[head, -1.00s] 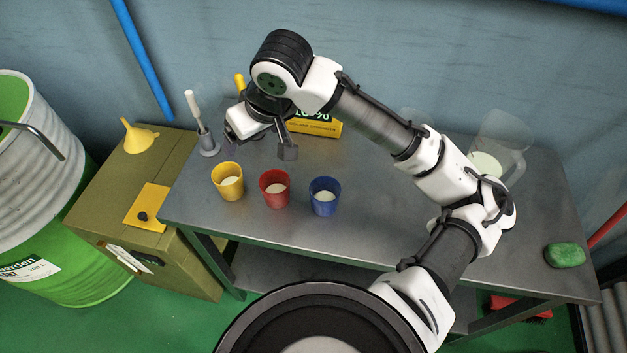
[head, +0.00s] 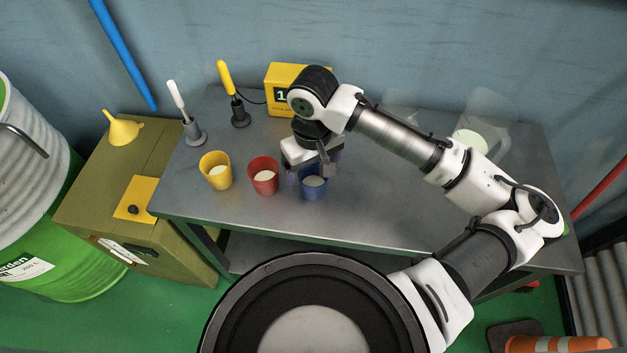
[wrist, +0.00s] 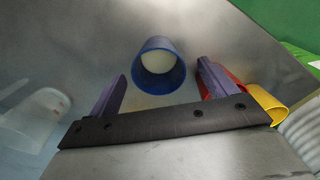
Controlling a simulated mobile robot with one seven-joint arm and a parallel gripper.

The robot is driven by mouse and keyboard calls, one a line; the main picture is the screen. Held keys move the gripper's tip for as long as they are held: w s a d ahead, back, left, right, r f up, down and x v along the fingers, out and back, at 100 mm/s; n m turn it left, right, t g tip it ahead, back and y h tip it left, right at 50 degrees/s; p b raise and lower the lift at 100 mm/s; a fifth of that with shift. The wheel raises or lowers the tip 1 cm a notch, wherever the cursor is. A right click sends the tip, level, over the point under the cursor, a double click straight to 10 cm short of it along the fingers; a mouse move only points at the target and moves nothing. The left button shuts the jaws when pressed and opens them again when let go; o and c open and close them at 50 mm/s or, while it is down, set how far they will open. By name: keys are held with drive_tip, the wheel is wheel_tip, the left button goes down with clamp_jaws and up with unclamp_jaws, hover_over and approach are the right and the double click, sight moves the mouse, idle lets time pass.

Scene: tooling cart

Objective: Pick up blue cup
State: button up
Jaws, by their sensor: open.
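The blue cup (head: 313,189) stands upright on the grey metal table, at the right end of a row of three cups. It holds something pale. My gripper (head: 309,172) is open and empty, just behind and over the blue cup in the head view, hiding part of its rim. In the wrist view the blue cup (wrist: 159,70) lies ahead of and between the two spread fingers, with its mouth in view. The right finger is close to the red cup (wrist: 232,86). I cannot tell whether they touch.
The red cup (head: 264,178) stands left of the blue cup, with the yellow cup (head: 215,171) further left. A yellow box (head: 283,88) and two handled tools in holders stand behind. A clear jug (head: 484,125) stands at the right. The table front right is clear.

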wheel_tip(320, 180, down, 5)
drive_tip(key=shift+w+r+p, duration=0.1)
drive_tip(key=shift+p, duration=0.6)
drive_tip(key=c, duration=1)
drive_tip(key=shift+c, duration=0.2)
drive_tip(key=shift+r, duration=0.1)
wheel_tip(320, 180, up, 19)
drive_tip(key=b, duration=0.2)
wheel_tip(320, 180, down, 4)
drive_tip(key=b, duration=0.5)
